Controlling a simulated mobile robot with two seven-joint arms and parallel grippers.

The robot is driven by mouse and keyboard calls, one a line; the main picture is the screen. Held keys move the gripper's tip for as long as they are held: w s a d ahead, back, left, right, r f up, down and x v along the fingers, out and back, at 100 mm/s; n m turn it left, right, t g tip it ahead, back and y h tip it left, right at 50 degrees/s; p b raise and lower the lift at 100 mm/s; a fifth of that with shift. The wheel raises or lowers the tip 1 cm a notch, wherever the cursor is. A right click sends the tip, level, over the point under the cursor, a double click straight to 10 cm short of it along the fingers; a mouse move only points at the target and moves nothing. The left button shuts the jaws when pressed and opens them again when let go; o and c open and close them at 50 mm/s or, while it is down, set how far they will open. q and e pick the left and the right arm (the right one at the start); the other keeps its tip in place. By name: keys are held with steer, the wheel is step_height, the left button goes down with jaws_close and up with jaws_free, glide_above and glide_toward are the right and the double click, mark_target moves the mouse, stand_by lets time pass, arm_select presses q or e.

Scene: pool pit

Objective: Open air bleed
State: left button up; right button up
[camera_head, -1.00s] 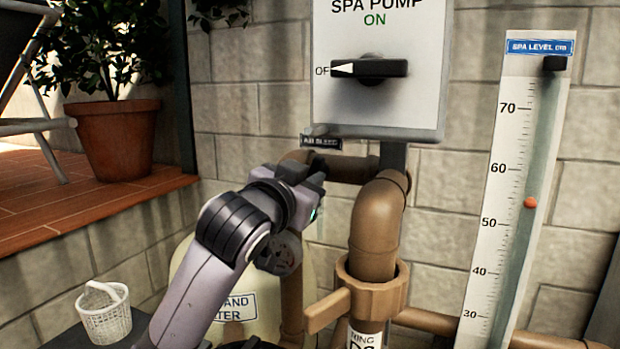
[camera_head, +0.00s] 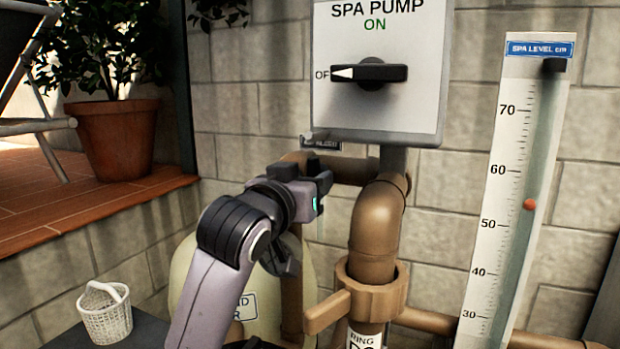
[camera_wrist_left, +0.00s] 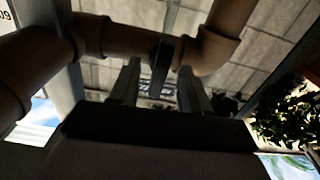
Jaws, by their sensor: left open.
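The air bleed label (camera_head: 320,142) is a small dark plate on the wall below the pump panel, beside a brown pipe (camera_head: 352,170). My left gripper (camera_head: 322,180) is in front of that pipe, just below the label, and hides what lies behind it. In the left wrist view the left gripper (camera_wrist_left: 160,88) has its two fingers apart. A dark upright piece (camera_wrist_left: 163,52) shows by the pipe, just beyond the fingers, with small lettering behind. I cannot tell whether the fingers touch it. My right gripper is not in view.
The spa pump panel (camera_head: 425,60) with its black knob (camera_head: 369,73) hangs above the gripper. A thick brown pipe with a valve handle (camera_head: 327,312) stands to the right, then the spa level gauge (camera_head: 505,200). A tan filter tank (camera_head: 190,275) and a white basket (camera_head: 106,312) are lower left.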

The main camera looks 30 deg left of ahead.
arm_select(q)
steer(key=s+p, duration=0.2)
steer(key=s, duration=0.5)
steer(key=shift+d, duration=0.2)
stand_by(0.4)
